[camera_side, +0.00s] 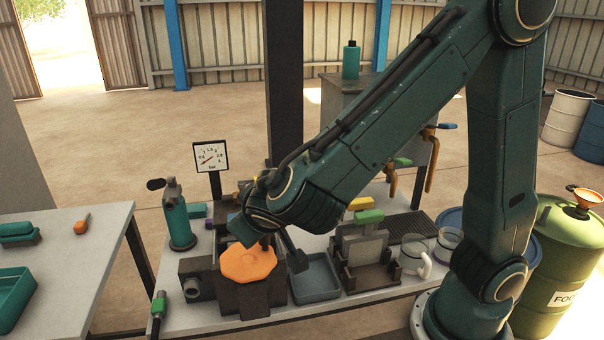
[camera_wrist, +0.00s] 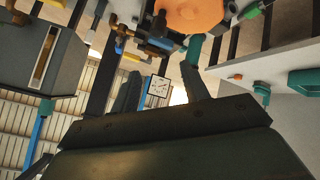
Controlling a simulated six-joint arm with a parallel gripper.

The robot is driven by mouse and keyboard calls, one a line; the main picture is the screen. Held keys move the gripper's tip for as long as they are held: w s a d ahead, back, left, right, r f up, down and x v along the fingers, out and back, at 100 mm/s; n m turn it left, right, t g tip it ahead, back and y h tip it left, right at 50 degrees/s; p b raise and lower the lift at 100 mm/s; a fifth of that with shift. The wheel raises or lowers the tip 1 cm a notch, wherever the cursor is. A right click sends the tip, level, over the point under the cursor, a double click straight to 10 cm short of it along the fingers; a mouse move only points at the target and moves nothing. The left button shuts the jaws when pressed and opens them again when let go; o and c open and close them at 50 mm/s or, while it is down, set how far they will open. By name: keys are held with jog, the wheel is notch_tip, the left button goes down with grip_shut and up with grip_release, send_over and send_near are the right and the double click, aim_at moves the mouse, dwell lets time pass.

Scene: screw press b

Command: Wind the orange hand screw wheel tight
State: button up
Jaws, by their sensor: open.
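The orange hand screw wheel (camera_side: 248,264) is a faceted disc on top of a dark press block (camera_side: 245,298) at the front of the bench. In the wrist view the wheel (camera_wrist: 190,14) shows at the top edge, partly cut off. My gripper (camera_side: 282,254) is open, its fingers spread at the wheel's right edge in the side view. One finger is close to the wheel; I cannot tell whether it touches. In the wrist view my gripper (camera_wrist: 160,70) has nothing between its fingers.
A grey tray (camera_side: 316,280) lies right of the press, beside a fixture with a green handle (camera_side: 369,216). Clear jugs (camera_side: 412,258) stand further right. A side table (camera_side: 75,255) is at the left.

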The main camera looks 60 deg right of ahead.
jog(key=shift+s+d+r+m+y, duration=0.1)
jog(key=shift+s+m+y, duration=0.1)
jog(key=shift+m, duration=0.65)
jog(key=shift+s+d+r+m+y, duration=0.1)
jog(key=shift+s+d+m+y, duration=0.1)
jog(key=shift+m, duration=0.7)
jog(key=shift+s+d+r+m+y, duration=0.1)
jog(key=shift+s+m+y, duration=0.1)
jog(key=shift+m, duration=0.65)
jog(key=shift+f, duration=0.1)
